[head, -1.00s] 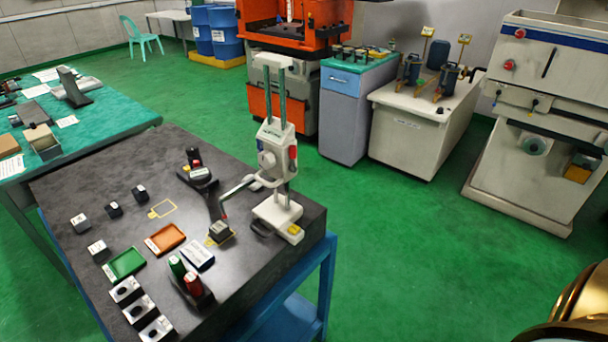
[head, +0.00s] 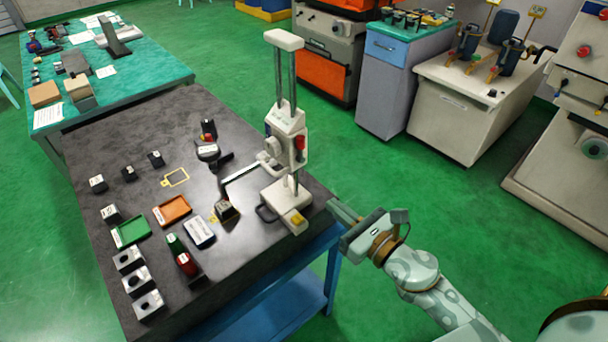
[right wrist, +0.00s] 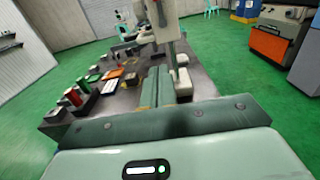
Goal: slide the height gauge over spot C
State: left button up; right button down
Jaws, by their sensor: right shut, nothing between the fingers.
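The height gauge (head: 287,140) stands upright at the right edge of the dark granite plate (head: 180,126). It has twin columns, a pale slider, and a base with a yellow button; its scriber arm reaches left over a small dark block (head: 226,211). An empty yellow outlined spot (head: 176,177) lies left of the gauge, and another yellow mark shows beside the block. I cannot read which is spot C. My right gripper (head: 333,206) is shut and empty, just right of the gauge base, apart from it. In the right wrist view its fingers (right wrist: 157,86) point toward the gauge (right wrist: 164,20).
A teal table (head: 150,70) stands at the back left.

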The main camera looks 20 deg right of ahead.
aim_at(294, 170)
jog(key=p+x, duration=0.2)
jog(key=x, duration=0.9)
jog(key=shift+a, duration=0.15)
jog(key=shift+w, duration=0.15)
jog(key=b+x, duration=0.1)
jog(key=x, duration=0.4)
jog(key=shift+r, duration=0.2)
